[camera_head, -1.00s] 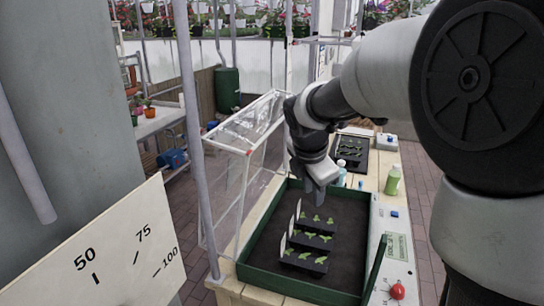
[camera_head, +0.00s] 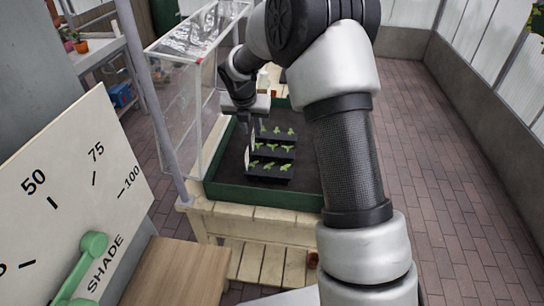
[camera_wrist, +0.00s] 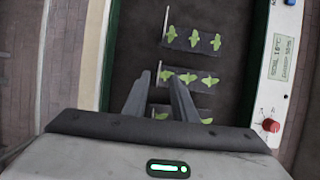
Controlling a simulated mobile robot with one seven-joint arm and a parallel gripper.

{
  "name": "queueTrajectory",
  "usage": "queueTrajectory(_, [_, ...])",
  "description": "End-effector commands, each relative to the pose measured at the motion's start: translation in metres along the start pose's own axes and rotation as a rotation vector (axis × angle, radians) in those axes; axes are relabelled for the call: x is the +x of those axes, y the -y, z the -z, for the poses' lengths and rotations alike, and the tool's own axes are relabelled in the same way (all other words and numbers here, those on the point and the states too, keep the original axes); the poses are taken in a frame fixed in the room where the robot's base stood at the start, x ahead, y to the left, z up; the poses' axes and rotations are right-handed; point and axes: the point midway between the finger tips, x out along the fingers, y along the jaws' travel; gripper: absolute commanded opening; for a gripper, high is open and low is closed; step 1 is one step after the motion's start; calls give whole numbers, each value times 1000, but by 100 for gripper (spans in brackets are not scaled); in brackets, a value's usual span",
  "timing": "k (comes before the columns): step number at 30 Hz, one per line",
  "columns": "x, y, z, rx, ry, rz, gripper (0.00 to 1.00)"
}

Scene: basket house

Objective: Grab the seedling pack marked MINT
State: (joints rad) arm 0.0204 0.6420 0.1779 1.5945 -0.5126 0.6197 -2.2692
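Three black seedling packs with small green seedlings stand in a row in a dark-bottomed green tray (camera_head: 262,197): a back pack (camera_head: 277,137), a middle pack (camera_head: 274,154) and a front pack (camera_head: 268,174). White label cards stand at their left ends, seen nearly edge-on in the wrist view (camera_wrist: 166,20); no word can be read, so I cannot tell which is MINT. My gripper (camera_head: 246,122) is above the tray's left part, beside the packs. In the wrist view its fingers (camera_wrist: 156,82) are apart with nothing held, overlapping the nearer packs (camera_wrist: 195,77).
A clear-walled frame (camera_head: 190,95) stands left of the tray. A control panel (camera_wrist: 277,85) with a red knob (camera_wrist: 270,126) runs along the tray's right side. A wooden bench (camera_head: 225,212) carries the tray. A SHADE dial board (camera_head: 75,190) with a green lever (camera_head: 80,270) is near left.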

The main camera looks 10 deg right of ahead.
Motion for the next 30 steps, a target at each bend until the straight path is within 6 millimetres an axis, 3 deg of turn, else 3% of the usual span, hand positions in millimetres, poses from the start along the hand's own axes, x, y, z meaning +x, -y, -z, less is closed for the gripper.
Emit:
queueTrajectory(4, [26,-2,-2,0,-3,3,25])
queueTrajectory(9, [41,-2,-3,1,-1,2,25])
queueTrajectory(17, [42,-2,-3,1,-1,1,23])
queueTrajectory(21, [42,-2,-3,1,-1,1,0])
queueTrajectory(30, [42,-2,-3,1,-1,1,0])
